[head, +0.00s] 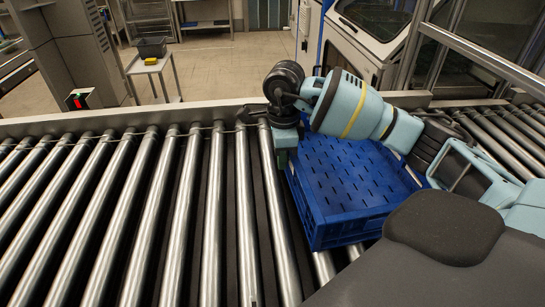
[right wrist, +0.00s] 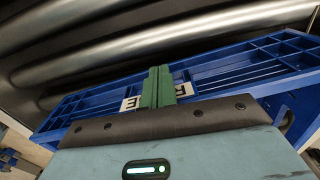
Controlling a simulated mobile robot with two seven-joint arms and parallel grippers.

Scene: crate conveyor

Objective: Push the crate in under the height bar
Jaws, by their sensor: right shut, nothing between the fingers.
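The blue crate (head: 345,232) sits on the roller conveyor right of centre in the head view, turned a little against the rollers. It looks empty, with a slotted floor. My right gripper (head: 286,140) points down at the crate's far left corner. In the right wrist view, its green fingers (right wrist: 158,88) are shut and empty in front of the crate's blue ribbed wall (right wrist: 235,62), partly covering a white label. I cannot tell whether they touch the wall. My right arm passes over the crate's far side and hides part of it. I cannot make out the height bar for certain. My left gripper is out of view.
Bare metal rollers (head: 150,210) stretch left of the crate. A grey side rail (head: 130,116) runs along the conveyor's far edge. A slanting metal beam (head: 490,65) and a glazed machine (head: 385,30) stand at the upper right. A small table (head: 150,66) stands beyond the rail.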

